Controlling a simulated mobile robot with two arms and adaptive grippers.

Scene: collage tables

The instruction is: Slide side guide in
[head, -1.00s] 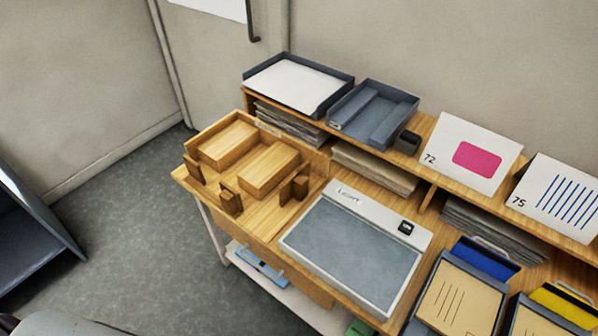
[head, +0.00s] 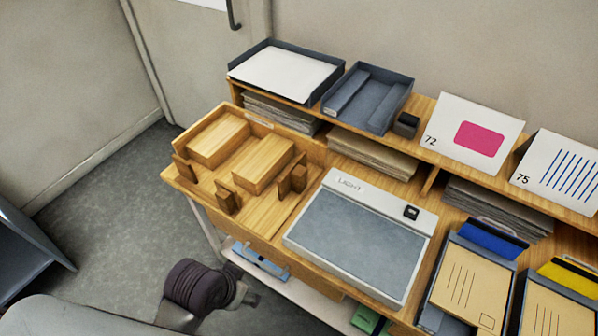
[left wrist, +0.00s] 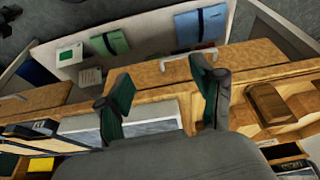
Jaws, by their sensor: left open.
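The wooden jig (head: 176,179) sits at the left end of the table, with two pale raised blocks, a left one (head: 218,139) and a right one (head: 263,164). Small dark brown guide pieces stand at its left (head: 183,170), front (head: 227,197) and right (head: 293,178); I cannot tell which is the side guide. Brown wooden pieces also show at the right of the left wrist view (left wrist: 270,103). My left gripper (left wrist: 161,78) is open and empty, with its fingers apart near the table's front edge. My right gripper is in neither view.
A light box (head: 360,245) lies right of the jig. Grey trays (head: 367,100) and cards (head: 475,135) stand on the shelf behind. Envelope trays (head: 470,285) are at the right. Blue and green items lie on a lower shelf (head: 300,290).

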